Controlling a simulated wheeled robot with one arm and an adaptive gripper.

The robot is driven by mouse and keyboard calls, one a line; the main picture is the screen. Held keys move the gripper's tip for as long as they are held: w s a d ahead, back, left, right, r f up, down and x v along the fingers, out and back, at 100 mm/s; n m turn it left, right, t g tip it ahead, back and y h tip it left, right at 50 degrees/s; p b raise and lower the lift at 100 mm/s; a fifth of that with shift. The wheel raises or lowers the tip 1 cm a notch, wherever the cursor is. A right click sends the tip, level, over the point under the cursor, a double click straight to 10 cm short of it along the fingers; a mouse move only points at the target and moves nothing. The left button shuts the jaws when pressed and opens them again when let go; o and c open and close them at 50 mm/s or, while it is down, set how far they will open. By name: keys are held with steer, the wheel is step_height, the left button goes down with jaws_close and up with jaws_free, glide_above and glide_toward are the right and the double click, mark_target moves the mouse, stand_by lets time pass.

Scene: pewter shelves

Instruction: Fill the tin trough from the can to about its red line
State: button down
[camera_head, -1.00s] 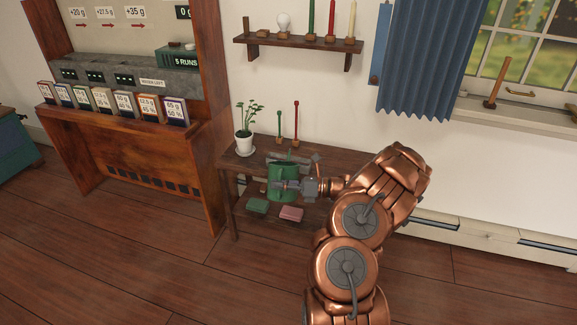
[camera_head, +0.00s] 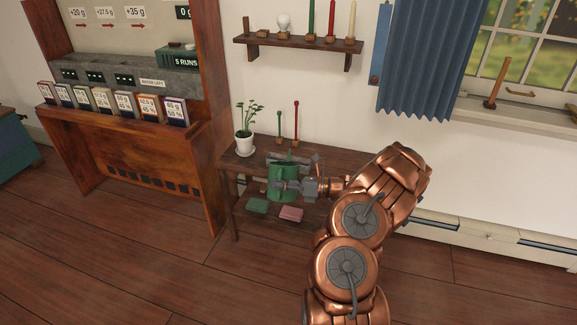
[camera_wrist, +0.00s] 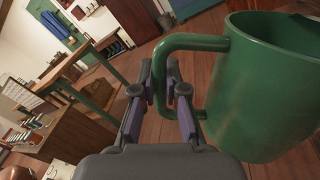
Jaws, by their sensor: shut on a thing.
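The green can (camera_head: 283,184) is held in front of the small dark wooden table in the head view, and it looks roughly upright. In the wrist view the can (camera_wrist: 270,95) fills the right side, with its handle (camera_wrist: 192,42) toward my fingers. My gripper (camera_wrist: 165,85) is shut on the can's handle; in the head view my gripper (camera_head: 300,187) is at the can's right side. A grey metal piece (camera_head: 310,161) shows behind the can at the tabletop; it may be the tin trough, mostly hidden. No red line or water level can be made out.
A potted plant (camera_head: 245,138) stands on the table's left, beside a green stick (camera_head: 280,128) and a red stick (camera_head: 296,122). A green block (camera_head: 257,206) and a pink block (camera_head: 291,213) lie on the lower shelf. A tall wooden cabinet (camera_head: 205,150) stands left. The floor in front is clear.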

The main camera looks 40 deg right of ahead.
steer(key=shift+w+d+r+m+p, duration=0.15)
steer(key=shift+r+m+p, duration=0.15)
steer(key=shift+r+p, duration=0.55)
steer(key=shift+f, duration=0.15)
stand_by(0.4)
step_height(320, 180, down, 16)
steer(key=n+b, duration=0.6)
steer(key=b, duration=0.9)
steer(key=shift+f+n, duration=0.15)
steer(key=shift+n, duration=0.15)
step_height(320, 180, up, 5)
steer(key=p, duration=0.3)
